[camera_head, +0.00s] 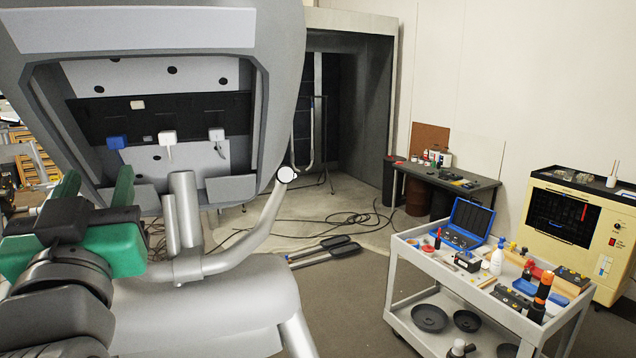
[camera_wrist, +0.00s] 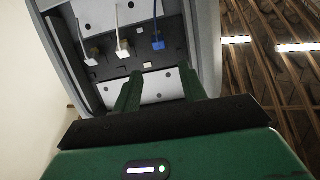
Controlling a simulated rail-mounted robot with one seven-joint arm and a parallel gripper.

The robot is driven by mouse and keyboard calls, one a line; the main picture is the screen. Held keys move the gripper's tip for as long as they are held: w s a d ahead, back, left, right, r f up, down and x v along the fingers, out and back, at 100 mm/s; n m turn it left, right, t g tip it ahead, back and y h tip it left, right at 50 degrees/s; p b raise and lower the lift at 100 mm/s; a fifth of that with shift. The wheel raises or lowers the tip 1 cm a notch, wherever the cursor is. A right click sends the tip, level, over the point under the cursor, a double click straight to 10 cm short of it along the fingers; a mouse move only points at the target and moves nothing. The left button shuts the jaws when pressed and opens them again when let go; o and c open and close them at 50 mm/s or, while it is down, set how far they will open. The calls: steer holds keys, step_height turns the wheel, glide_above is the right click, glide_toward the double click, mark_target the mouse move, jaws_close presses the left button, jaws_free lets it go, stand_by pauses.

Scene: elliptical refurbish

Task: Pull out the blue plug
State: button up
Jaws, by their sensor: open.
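The blue plug (camera_head: 117,142) sits in the dark port strip of the grey machine's open panel, at its left in the head view. In the wrist view the blue plug (camera_wrist: 158,44) is at the top centre, with a blue cable running up from it. My gripper (camera_head: 96,184) is open and empty, below and left of the blue plug in the head view. In the wrist view its two green fingers (camera_wrist: 161,82) point toward the panel, apart from the plug. Two white plugs (camera_head: 167,138) (camera_head: 216,135) with pale cables sit in the same strip.
The panel's raised grey frame (camera_head: 262,110) surrounds the plugs. Grey tubes (camera_head: 184,210) rise just below the panel opening. A white tool cart (camera_head: 410,262) stands at the right, with a desk (camera_head: 448,180) behind it. Black cables (camera_head: 350,220) lie on the floor.

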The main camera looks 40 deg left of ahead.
steer(key=shift+d, duration=0.1)
steer(key=w+d+r+m+t+h+p, duration=0.1)
steer(key=w+d+m+t+h, duration=0.2)
steer(key=d, duration=0.5)
steer(key=w+d+m+t+h+p, duration=0.15)
steer(key=w+d+t, duration=0.3)
steer(key=d, duration=0.45)
steer(key=s+d+r+m+t+h+p, duration=0.1)
steer(key=d+m+t+h, duration=0.3)
steer(key=d+h, duration=0.9)
steer(key=d+m+p, duration=0.1)
steer(key=d+m, duration=0.1)
steer(key=d, duration=0.9)
steer(key=shift+s+d+h, duration=0.15)
steer(key=shift+s+h, duration=0.05)
steer(key=shift+h, duration=0.15)
steer(key=shift+m, duration=0.25)
